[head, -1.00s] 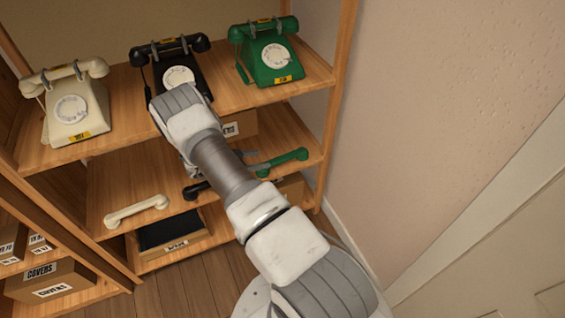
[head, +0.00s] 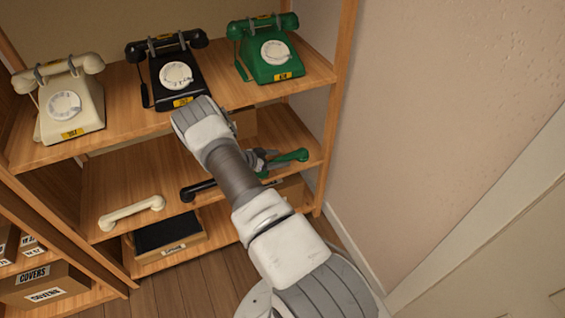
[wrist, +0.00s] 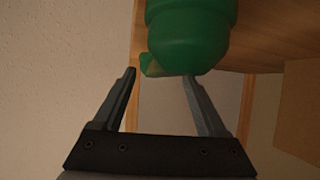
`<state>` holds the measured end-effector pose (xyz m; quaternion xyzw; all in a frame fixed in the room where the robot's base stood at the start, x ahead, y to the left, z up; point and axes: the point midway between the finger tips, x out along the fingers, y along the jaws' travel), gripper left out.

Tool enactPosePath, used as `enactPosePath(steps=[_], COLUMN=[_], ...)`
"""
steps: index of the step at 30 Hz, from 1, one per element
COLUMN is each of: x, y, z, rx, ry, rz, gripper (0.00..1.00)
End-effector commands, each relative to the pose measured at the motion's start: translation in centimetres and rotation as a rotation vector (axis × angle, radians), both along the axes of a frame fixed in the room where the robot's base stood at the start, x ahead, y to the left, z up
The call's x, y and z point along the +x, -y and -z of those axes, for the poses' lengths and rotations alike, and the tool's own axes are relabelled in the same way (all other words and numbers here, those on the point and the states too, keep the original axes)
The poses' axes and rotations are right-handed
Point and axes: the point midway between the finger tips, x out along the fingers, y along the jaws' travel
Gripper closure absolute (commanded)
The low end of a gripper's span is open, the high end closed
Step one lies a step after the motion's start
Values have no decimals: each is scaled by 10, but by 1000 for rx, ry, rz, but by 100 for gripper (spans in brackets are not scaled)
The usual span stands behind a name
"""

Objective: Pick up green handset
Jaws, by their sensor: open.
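The green handset (head: 292,156) lies on the middle shelf, toward its right end, partly hidden by my gripper (head: 264,162) and arm. In the wrist view, a rounded green end of the handset (wrist: 192,38) fills the top centre, cut off by the frame edge. My gripper (wrist: 159,74) is open, its two fingers spread just below that green end in the picture. Nothing is held between the fingers. Whether a finger touches the handset I cannot tell.
A black handset (head: 198,190) and a cream handset (head: 132,212) lie on the same shelf. Cream (head: 70,105), black (head: 172,75) and green (head: 268,52) dial phones stand on the shelf above. A wooden post (head: 338,110) and wall (head: 440,100) bound the right side.

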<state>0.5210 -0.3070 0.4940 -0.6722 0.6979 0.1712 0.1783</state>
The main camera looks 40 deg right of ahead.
Motion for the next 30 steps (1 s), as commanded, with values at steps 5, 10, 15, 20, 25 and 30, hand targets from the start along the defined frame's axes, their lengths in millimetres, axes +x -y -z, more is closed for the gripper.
enactPosePath(steps=[5,10,15,20,25,30], x=[0,0,0,0,0,0], y=[0,0,-1,-1,0,0], z=[0,0,0,0,-1,-6], rx=[0,0,0,1,-1,0], ry=[0,0,0,0,1,1], rz=[0,0,0,0,0,0], gripper=[48,79,100,100,100,100])
